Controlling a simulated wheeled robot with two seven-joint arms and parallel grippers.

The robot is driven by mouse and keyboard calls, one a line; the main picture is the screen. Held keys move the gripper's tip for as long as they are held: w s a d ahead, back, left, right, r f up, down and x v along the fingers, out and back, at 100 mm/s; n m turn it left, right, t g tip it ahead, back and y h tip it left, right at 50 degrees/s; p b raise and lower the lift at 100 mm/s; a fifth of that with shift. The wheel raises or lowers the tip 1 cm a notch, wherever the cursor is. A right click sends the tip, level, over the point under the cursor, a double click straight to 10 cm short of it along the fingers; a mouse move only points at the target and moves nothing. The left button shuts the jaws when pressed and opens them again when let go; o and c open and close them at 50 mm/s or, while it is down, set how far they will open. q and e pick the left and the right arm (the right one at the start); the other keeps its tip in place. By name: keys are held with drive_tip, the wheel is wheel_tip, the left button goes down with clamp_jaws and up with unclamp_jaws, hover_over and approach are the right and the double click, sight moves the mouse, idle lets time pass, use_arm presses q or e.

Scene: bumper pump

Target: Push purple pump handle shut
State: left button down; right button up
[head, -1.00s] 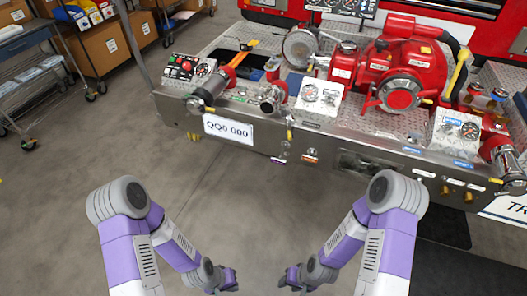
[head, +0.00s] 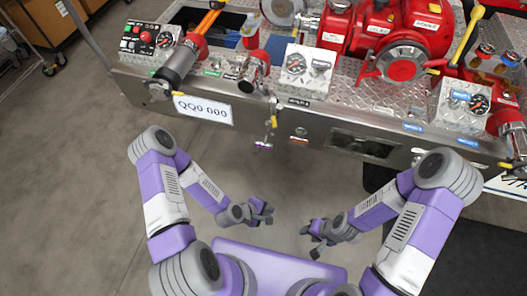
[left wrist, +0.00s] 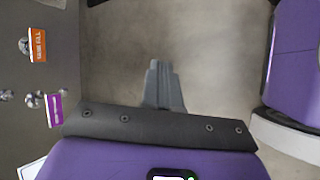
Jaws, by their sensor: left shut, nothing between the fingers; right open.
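The purple pump handle (head: 263,146) is a small purple tag-like pull low on the front face of the silver bumper (head: 335,140). It also shows at the left of the left wrist view (left wrist: 54,110), beside a metal knob. How far it stands out from the bumper is hard to tell. My left gripper (head: 264,212) is shut and empty, in front of the bumper and apart from the handle. Its grey fingers (left wrist: 163,85) point over bare floor in the left wrist view. My right gripper (head: 312,240) is open and empty, further right.
An orange-labelled pull (head: 298,138) is just right of the purple one. A valve with a yellow handle (head: 273,115) hangs close above the purple one. The QQ0 000 plate (head: 203,109) is to the left. Floor (head: 110,200) in front of the bumper is clear.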

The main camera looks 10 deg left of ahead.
use_arm(q)
drive_tip(key=w+a+n+t, duration=0.1)
drive_tip(key=w+n+t, duration=0.35)
drive_tip(key=n, duration=0.45)
drive_tip(key=n+t+y, duration=0.5)
drive_tip(key=n+y, duration=0.1)
drive_tip(key=n, duration=0.6)
approach(263, 147)
drive_tip(key=shift+g, duration=0.25)
drive_tip(key=b+x, duration=0.3)
drive_tip(key=x, duration=0.2)
drive_tip(key=shift+w+f+b, duration=0.15)
drive_tip(key=shift+f+b, duration=0.05)
drive_tip(key=shift+b, duration=0.15)
drive_tip(key=shift+w, duration=0.6)
